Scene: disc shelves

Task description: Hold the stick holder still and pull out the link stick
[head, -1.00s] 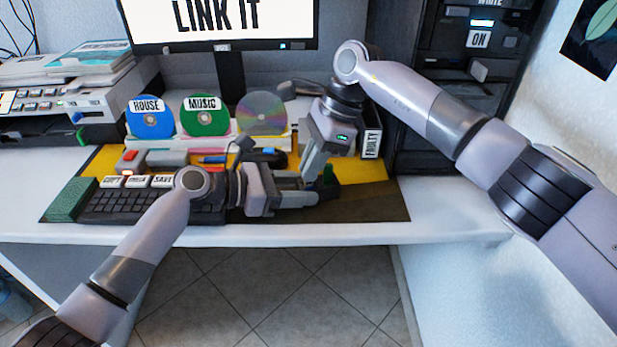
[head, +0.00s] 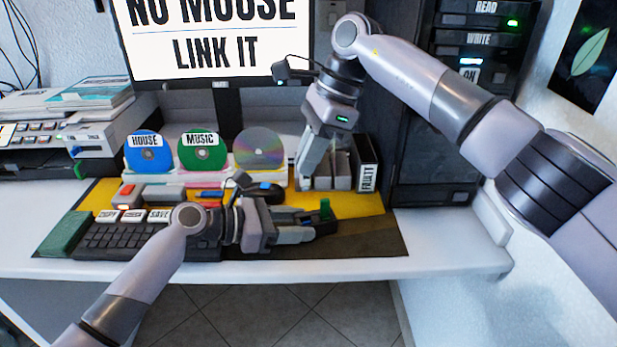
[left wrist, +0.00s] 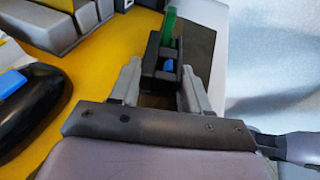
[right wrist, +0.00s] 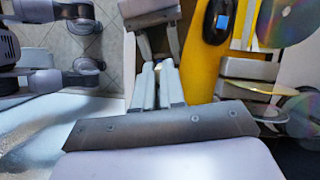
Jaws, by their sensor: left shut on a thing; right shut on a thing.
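The stick holder (head: 322,226) is a small dark block near the front right of the mat. It also shows in the left wrist view (left wrist: 153,72), with a green piece (left wrist: 168,28) upright at its far end and a blue piece (left wrist: 168,66) in it. My left gripper (head: 308,232) is shut on the holder, a finger on each side. My right gripper (head: 305,172) is raised behind and above the holder, clear of it. Its fingers (right wrist: 158,66) are nearly together on a small thing, probably the link stick, mostly hidden between them.
A black mouse (head: 262,192) and a keyboard (head: 120,238) lie left of the holder. Behind stand discs (head: 202,152) in a rack and grey slots with a FAULTY box (head: 367,178). The monitor (head: 220,40) reads "NO MOUSE LINK IT". White desk is clear at right.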

